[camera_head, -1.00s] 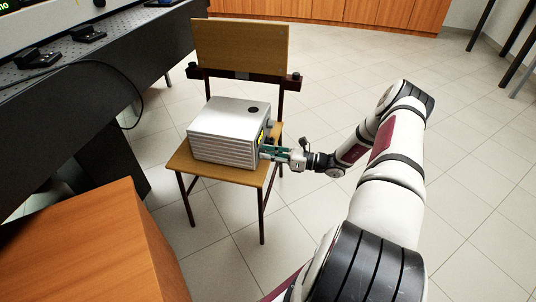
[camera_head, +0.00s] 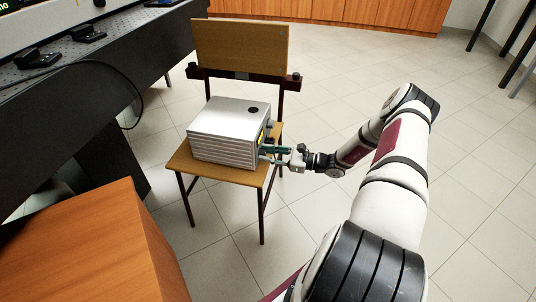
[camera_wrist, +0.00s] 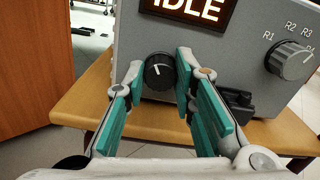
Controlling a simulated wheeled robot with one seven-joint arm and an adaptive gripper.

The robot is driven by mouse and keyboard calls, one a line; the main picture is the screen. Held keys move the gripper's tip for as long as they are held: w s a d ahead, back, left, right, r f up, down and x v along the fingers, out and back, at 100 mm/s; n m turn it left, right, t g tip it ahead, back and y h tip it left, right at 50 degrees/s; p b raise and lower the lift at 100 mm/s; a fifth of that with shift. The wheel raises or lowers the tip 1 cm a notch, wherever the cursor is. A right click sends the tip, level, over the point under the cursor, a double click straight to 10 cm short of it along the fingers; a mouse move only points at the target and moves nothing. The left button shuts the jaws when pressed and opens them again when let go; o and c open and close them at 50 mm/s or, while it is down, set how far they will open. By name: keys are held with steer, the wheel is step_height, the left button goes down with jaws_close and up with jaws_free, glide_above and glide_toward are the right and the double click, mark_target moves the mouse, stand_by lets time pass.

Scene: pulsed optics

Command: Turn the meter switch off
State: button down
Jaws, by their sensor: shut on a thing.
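The meter is a silver-grey box (camera_head: 222,135) on the seat of a wooden chair. Its front panel (camera_wrist: 235,50) fills the upper part of the wrist view, with a lit display (camera_wrist: 188,10) reading "IDLE". A round black knob (camera_wrist: 159,72) with a white mark sits low on the panel, under the display. My gripper (camera_wrist: 160,66) is shut on this knob, one teal-padded finger on each side. In the head view my gripper (camera_head: 270,154) is at the right side of the box, and the knob is hidden there.
A larger grey selector knob (camera_wrist: 290,60) with R1, R2, R3 labels is right of my fingers. A black connector (camera_wrist: 238,100) is close beside the right finger. The chair's seat edge (camera_head: 232,177) is below. A black optical table (camera_head: 95,60) stands left; open floor lies right.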

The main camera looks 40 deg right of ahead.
steer(key=shift+d, duration=0.1)
steer(key=c, duration=1.3)
jaws_free()
steer(key=shift+c, duration=0.2)
steer(key=v, duration=1.2)
steer(key=shift+r, duration=0.1)
